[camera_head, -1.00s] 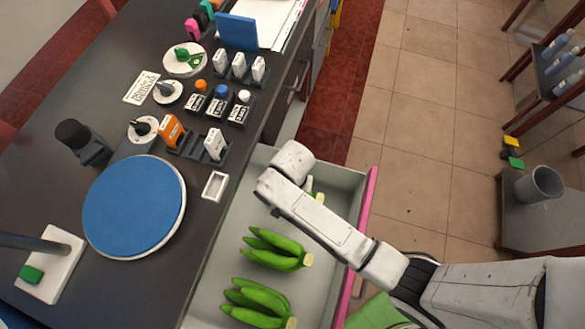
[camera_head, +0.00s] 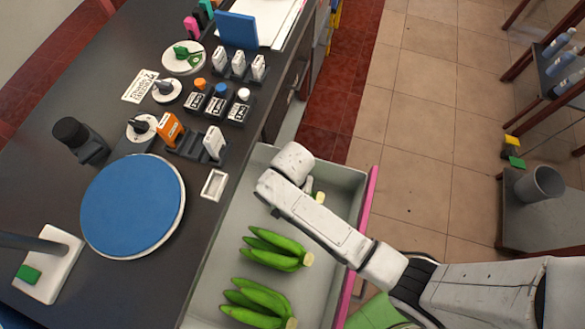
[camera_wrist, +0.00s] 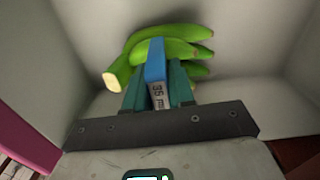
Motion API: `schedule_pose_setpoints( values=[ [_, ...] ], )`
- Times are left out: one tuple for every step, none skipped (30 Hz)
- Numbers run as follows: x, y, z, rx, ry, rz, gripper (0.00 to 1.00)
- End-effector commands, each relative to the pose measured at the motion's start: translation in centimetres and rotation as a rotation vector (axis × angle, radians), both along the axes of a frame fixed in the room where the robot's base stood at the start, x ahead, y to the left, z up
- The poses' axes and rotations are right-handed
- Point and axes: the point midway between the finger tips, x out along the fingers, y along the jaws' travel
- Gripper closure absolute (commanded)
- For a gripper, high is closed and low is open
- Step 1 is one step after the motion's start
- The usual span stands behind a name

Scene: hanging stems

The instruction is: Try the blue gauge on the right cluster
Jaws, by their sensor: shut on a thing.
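My gripper (camera_wrist: 157,82) is shut on the blue gauge (camera_wrist: 154,62) in the wrist view; its white label seems to read 35 mm. The gauge's tip overlaps a cluster of green bananas (camera_wrist: 170,48) just beyond it, with the cut stem at the left. I cannot tell whether the gauge touches a banana or lies between them. In the head view, my arm hides the gripper, the gauge and most of this cluster. Two other green clusters lie nearer in the bin, one in the middle (camera_head: 272,247) and one at the front (camera_head: 255,300).
The grey bin (camera_head: 347,180) has high walls close around my gripper and a pink edge on its right. The dark counter (camera_head: 60,185) beside it holds a blue round plate (camera_head: 132,205) and a rack (camera_head: 187,152) with an orange and a white gauge.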

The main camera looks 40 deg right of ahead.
Motion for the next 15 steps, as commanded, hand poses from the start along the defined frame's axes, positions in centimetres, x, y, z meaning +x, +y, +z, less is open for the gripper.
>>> schedule_pose_setpoints(
  values=[
    [0.02,0.01,-0.09,0.000,0.000,0.000,1.00],
    [0.01,0.00,-0.13,0.000,0.000,0.000,1.00],
    [0.01,0.00,-0.18,0.000,0.000,0.000,1.00],
    [0.01,0.01,-0.22,0.000,0.000,0.000,1.00],
    [0.01,0.01,-0.26,0.000,0.000,0.000,1.00],
    [0.01,0.01,-0.31,0.000,0.000,0.000,1.00],
    [0.01,0.01,-0.35,0.000,0.000,0.000,1.00],
    [0.01,0.01,-0.39,0.000,0.000,0.000,1.00],
    [0.01,0.01,-0.44,0.000,0.000,0.000,1.00],
    [0.01,0.01,-0.48,0.000,0.000,0.000,1.00],
    [0.01,0.01,-0.52,0.000,0.000,0.000,1.00],
    [0.01,0.01,-0.57,0.000,0.000,0.000,1.00],
    [0.01,0.01,-0.61,0.000,0.000,0.000,1.00],
    [0.01,0.01,-0.64,0.000,0.000,0.000,1.00],
    [0.01,0.01,-0.69,0.000,0.000,0.000,1.00]
  ],
)
